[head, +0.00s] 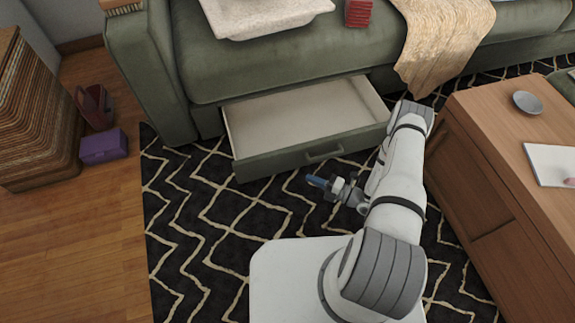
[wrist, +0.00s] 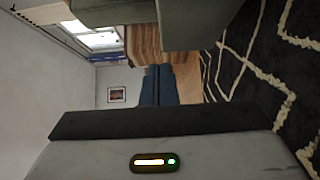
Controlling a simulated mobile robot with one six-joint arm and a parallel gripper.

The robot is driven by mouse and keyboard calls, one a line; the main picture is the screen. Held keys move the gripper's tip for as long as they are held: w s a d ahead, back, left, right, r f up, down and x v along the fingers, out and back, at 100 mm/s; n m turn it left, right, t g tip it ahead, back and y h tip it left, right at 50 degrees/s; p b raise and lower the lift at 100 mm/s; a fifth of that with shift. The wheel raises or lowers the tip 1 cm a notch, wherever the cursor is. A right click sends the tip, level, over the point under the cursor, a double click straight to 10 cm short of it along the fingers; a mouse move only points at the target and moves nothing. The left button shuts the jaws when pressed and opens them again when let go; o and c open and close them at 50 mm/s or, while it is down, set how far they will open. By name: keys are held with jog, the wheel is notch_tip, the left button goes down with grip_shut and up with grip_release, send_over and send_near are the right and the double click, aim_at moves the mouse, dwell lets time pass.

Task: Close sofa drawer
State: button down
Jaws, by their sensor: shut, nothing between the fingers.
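The green sofa (head: 285,62) spans the back of the head view. Its drawer (head: 300,122) is pulled out from the base, and its pale inside looks empty. The drawer's green front has a handle (head: 325,152) right of its middle. My gripper (head: 314,181) is in front of the drawer front, low over the rug and apart from the handle. Its blue fingers are together with nothing between them and point left. In the wrist view my blue fingers (wrist: 158,85) show shut, with the room sideways behind them. A green surface, likely the sofa, shows at the wrist view's top.
A wooden table (head: 520,160) with a bowl (head: 527,102) stands close on the right of my arm. The patterned rug (head: 215,240) left of my gripper is clear.

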jog(key=b, duration=0.3)
send_near(275, 156)
jog(key=s+a, duration=0.1)
jog(key=a, duration=0.3)
jog(key=shift+w+a+f+b, duration=0.15)
jog(key=shift+w+b, duration=0.1)
jog(key=shift+w, duration=0.4)
jog(key=shift+w+a+r+b, duration=0.1)
jog(key=shift+w+a+b, duration=0.1)
jog(key=shift+w, duration=0.45)
jog(key=shift+w+a+f+b, duration=0.15)
jog(key=shift+w+b, duration=0.1)
jog(key=shift+w, duration=0.4)
jog(key=shift+r, duration=0.1)
